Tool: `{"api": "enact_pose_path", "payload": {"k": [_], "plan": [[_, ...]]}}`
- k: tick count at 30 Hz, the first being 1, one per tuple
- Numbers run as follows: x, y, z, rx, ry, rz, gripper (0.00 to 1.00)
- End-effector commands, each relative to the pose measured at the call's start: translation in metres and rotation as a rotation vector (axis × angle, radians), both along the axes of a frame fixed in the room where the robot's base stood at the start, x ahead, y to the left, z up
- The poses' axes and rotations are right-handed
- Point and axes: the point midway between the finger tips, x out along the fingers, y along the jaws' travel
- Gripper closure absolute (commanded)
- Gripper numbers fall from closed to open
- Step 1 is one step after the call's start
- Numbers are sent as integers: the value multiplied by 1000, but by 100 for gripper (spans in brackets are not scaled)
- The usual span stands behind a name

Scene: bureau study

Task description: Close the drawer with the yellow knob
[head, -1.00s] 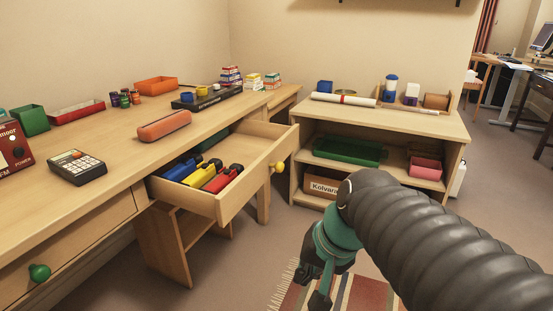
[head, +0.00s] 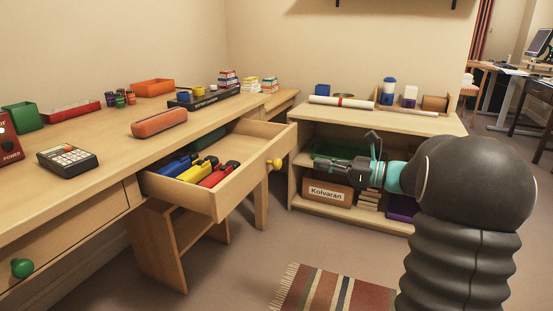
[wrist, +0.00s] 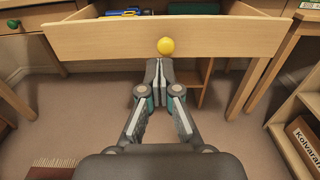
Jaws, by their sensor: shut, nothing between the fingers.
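The drawer (head: 237,187) with the yellow knob (head: 275,164) stands pulled out from the desk. It holds blue, yellow and red tools and a green thing at its back. In the wrist view, the drawer front (wrist: 110,41) spans the upper part and the yellow knob (wrist: 165,46) sits at its middle. My gripper (head: 318,163) is to the right of the knob, pointing at it, apart from it in the head view. In the wrist view, my gripper (wrist: 158,66) is shut and empty, its fingertips just below the knob; I cannot tell whether they touch the drawer.
A green knob (head: 22,268) marks another drawer at left, which looks shut. A low shelf (head: 440,124) with boxes stands behind my gripper. A striped rug (head: 335,290) lies on the floor.

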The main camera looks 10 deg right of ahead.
Motion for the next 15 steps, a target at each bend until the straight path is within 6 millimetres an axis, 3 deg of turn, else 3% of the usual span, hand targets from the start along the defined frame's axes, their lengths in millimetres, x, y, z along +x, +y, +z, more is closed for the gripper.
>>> {"api": "enact_pose_path", "payload": {"k": [5,15], "plan": [[9,2,0,26,1,-8,100],[43,51,-1,23,1,-6,100]]}}
